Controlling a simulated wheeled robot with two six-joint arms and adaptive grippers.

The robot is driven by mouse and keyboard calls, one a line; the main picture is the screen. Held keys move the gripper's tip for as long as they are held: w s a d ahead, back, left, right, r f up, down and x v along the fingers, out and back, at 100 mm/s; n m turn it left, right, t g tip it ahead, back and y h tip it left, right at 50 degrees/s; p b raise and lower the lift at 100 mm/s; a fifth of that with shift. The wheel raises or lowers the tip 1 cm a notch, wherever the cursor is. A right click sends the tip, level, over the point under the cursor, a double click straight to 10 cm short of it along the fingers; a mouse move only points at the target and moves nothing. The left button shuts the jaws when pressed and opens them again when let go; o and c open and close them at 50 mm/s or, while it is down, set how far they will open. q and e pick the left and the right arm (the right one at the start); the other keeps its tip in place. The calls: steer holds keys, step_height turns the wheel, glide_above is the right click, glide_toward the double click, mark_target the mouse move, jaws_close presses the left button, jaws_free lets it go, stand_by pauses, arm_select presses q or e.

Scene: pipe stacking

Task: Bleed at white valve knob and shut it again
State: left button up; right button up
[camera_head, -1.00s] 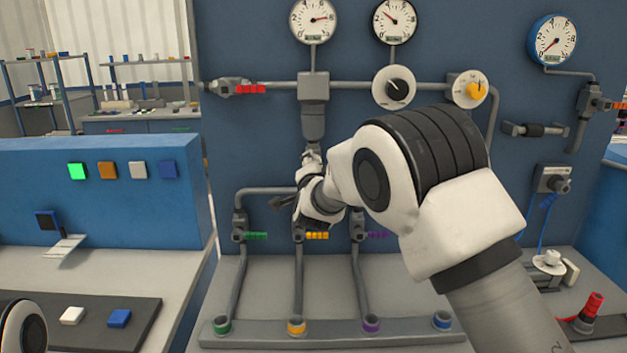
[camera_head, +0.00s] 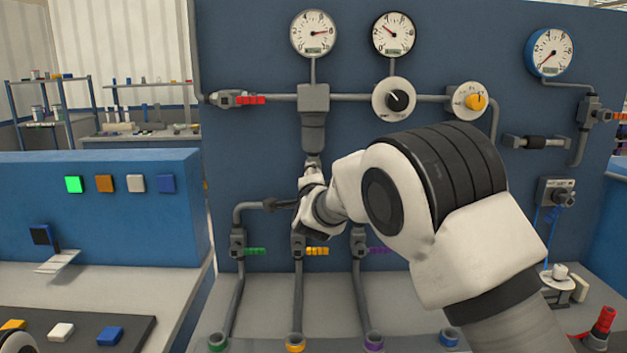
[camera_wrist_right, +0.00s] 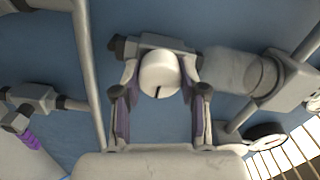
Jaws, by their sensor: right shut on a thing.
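The white valve knob (camera_wrist_right: 160,73) has a dark mark on its face and sits on a grey fitting of the pipework. In the right wrist view the fingers of my right gripper (camera_wrist_right: 158,92) are on either side of it, shut on it. In the head view my right gripper (camera_head: 310,188) is at the pipe below the grey block, and it hides most of the knob. Only a piece of my left arm shows at the bottom left; its gripper is out of view.
A round gauge (camera_head: 314,33) is above the grey block (camera_head: 313,97), with its needle pointing right. A black dial (camera_head: 397,98) and a yellow knob (camera_head: 475,101) are on the panel to the right. Green, orange and purple valve handles are below.

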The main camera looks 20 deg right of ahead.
steer(key=o, duration=1.1)
steer(key=shift+o, duration=0.2)
steer(key=v, duration=0.7)
steer(key=shift+s, duration=0.2)
